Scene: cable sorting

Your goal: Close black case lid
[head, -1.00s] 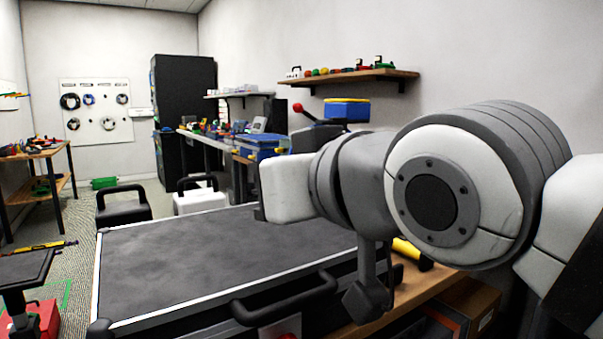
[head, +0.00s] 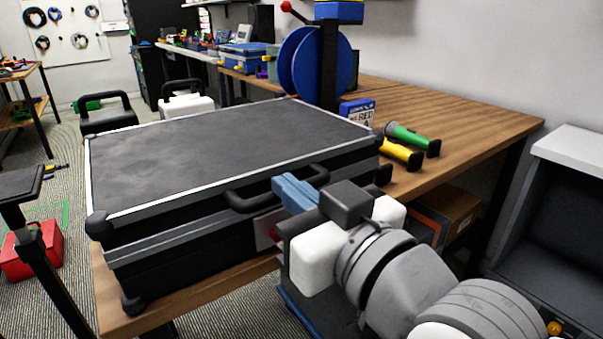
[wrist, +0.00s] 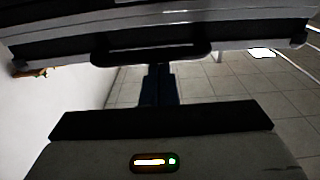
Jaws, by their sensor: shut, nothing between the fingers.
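The black case (head: 190,262) lies on the wooden table in the head view, with silver edging and dark corner caps. Its lid (head: 220,150) is flat and level on top, and I see no clear gap along the front seam. The dark handle (head: 265,192) is on the front side. My gripper (head: 287,186) has blue fingers, shut with nothing between them, at the front of the case by the handle's right end. In the wrist view the fingers (wrist: 159,85) point at the handle (wrist: 150,54); I cannot tell whether they touch it.
Yellow (head: 402,153) and green (head: 410,137) torch-like tools lie on the table (head: 460,120) right of the case. A blue spool (head: 318,62) stands behind it. A grey cabinet (head: 575,190) is at the right, and a red box (head: 35,252) on the floor at left.

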